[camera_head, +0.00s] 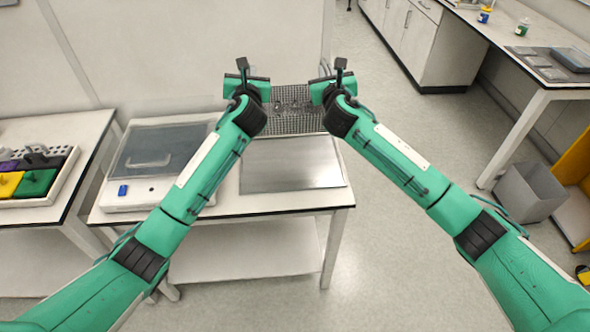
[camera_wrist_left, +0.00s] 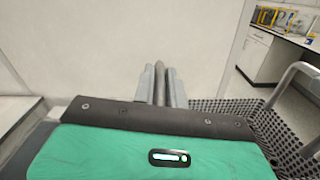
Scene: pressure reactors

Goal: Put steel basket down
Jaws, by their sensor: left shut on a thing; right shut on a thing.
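The steel basket (camera_head: 298,124) is a dark wire mesh tray between my two grippers, at the back of the middle table in the head view. Some small metal items seem to lie in it, too small to make out. My left gripper (camera_head: 243,68) is shut on its left side handle; the left wrist view shows the fingers (camera_wrist_left: 161,84) closed around an upright bar, with the basket mesh (camera_wrist_left: 285,125) to the right. My right gripper (camera_head: 340,68) is shut on the opposite handle. My wrists hide the basket's sides. I cannot tell whether its underside touches the table.
A flat steel plate (camera_head: 290,165) lies on the middle table (camera_head: 265,201), in front of the basket. A balance with a clear cover (camera_head: 160,150) stands to the left. A side table holds a rack of coloured blocks (camera_head: 36,183). A grey bin (camera_head: 530,191) stands at right.

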